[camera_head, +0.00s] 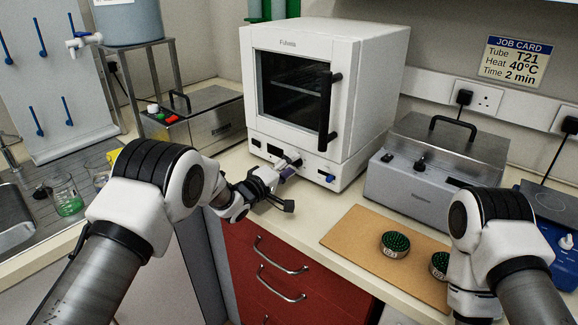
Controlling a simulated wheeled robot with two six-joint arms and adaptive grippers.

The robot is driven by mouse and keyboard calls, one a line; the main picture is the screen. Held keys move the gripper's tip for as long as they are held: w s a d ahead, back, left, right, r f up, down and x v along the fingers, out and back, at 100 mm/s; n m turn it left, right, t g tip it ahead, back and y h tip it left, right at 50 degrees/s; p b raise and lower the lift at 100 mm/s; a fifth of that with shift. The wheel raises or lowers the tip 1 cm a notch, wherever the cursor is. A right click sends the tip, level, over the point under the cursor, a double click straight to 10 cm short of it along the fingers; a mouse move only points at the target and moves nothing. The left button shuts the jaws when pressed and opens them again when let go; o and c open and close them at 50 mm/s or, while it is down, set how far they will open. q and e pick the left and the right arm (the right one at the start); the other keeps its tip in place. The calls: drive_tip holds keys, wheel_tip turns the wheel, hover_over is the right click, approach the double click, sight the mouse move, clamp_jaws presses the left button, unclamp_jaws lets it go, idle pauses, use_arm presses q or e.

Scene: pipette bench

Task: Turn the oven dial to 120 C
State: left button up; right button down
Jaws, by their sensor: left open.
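The white oven (335,110) stands on the bench in the middle, its glass door shut, with a black vertical handle (325,112). Its lower front panel has dark displays, a dark dial (295,162) and a blue knob (330,178) to the right. The dial's setting is too small to read. My left gripper (287,189) is open and empty, low in front of the panel with its upper finger close to the dial. I cannot tell whether it touches. My right arm is at the lower right; its gripper is not visible.
A grey bath with a lid handle (425,175) stands right of the oven. A brown board (350,237) holds green-topped round racks (395,244). A steel unit (200,120) stands left. The job card (516,61) reads T21, 40°C, 2 min. Red drawers (262,270) are below.

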use_arm(q)
clamp_jaws()
drive_tip(key=shift+r+m, duration=0.15)
drive_tip(key=shift+m, duration=0.55)
unclamp_jaws()
drive_tip(key=v, duration=1.2)
